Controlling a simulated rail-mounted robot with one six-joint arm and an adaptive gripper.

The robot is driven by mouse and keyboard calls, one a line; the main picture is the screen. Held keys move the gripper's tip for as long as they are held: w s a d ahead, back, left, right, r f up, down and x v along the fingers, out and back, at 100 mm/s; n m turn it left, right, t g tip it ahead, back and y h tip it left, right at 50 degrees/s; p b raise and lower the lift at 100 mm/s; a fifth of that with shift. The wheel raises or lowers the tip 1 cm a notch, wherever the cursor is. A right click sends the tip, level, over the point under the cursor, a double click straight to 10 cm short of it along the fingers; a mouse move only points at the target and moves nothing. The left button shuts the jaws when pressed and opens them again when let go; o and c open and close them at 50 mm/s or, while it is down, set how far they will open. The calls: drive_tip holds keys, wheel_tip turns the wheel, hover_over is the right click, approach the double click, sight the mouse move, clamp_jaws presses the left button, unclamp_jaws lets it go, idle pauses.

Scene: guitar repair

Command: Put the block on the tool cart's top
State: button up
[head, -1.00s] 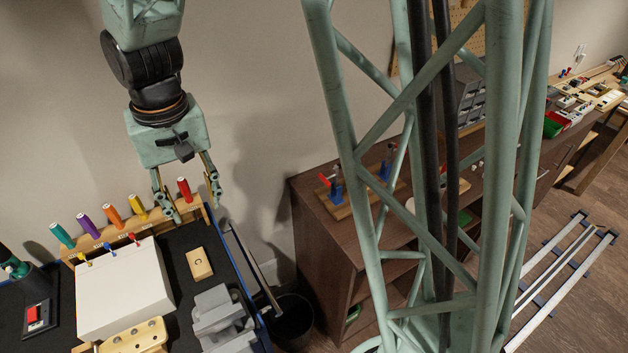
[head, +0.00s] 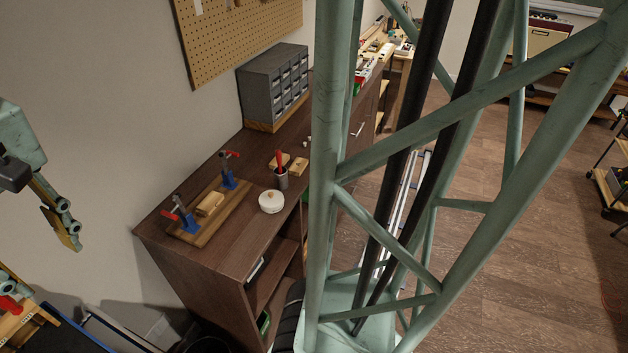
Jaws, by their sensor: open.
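My gripper (head: 54,250) is at the left edge of the head view, partly cut off, with its fingers apart and nothing seen between them. It hangs above the end of a blue-edged black top (head: 75,328), of which only a corner shows. A small wooden block (head: 210,203) lies on a wooden board between two blue clamps on the brown cabinet. I cannot tell which block is the task's. A dark shelved cart (head: 612,182), possibly the tool cart, is cut off at the right edge.
The brown cabinet (head: 200,262) stands along the wall, with a white lidded pot (head: 271,201), a cup with a red-handled tool (head: 281,180) and a grey drawer unit (head: 272,88). My green lattice column hides part of the middle. Open wooden floor (head: 500,265) lies to the right.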

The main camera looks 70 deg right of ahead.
drive_tip(key=s+d+r, duration=0.2)
drive_tip(key=s+r, duration=0.1)
drive_tip(key=s, duration=0.5)
drive_tip(key=s+d+r+t, duration=0.1)
drive_tip(key=s+d+r, duration=0.2)
drive_tip(key=s, duration=0.6)
drive_tip(key=shift+s+d+r+t, duration=0.25)
drive_tip(key=shift+r+t, duration=0.05)
drive_tip(key=shift+r, duration=0.15)
drive_tip(key=shift+d, duration=0.1)
